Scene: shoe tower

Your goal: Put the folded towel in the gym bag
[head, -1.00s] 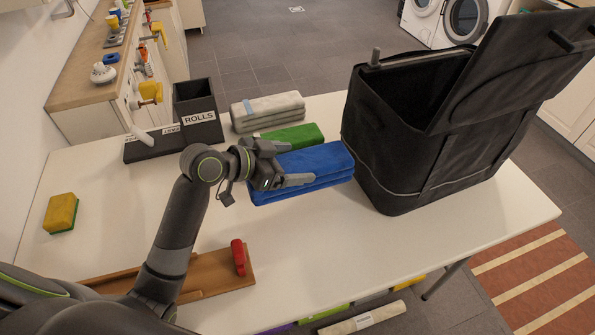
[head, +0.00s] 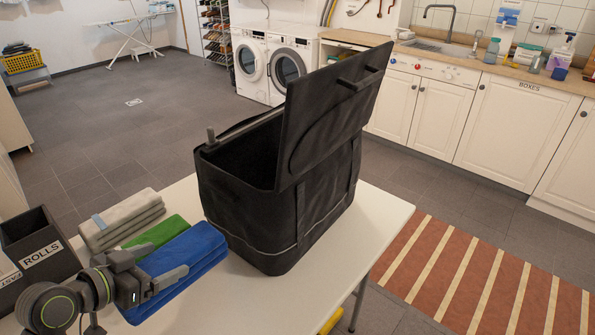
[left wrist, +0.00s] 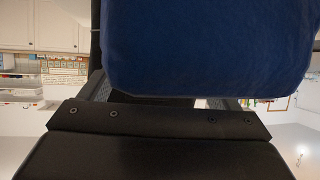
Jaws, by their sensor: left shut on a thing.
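The blue folded towel (head: 184,262) lies at the left of the table in the head view, beside the gym bag's left side. My left gripper (head: 162,268) is shut on the towel's near-left end; the towel also fills the top of the left wrist view (left wrist: 205,45). I cannot tell whether it is lifted off the table. The black gym bag (head: 255,222) stands upright on the table with its flap (head: 335,110) raised and its top open. The bag's floor is hidden. My right gripper is not in view.
A green folded cloth (head: 158,233) and a grey folded towel stack (head: 122,220) lie just behind the blue towel. A dark box labelled ROLLS (head: 40,255) stands at the far left. The white table (head: 330,262) is bare in front of the bag.

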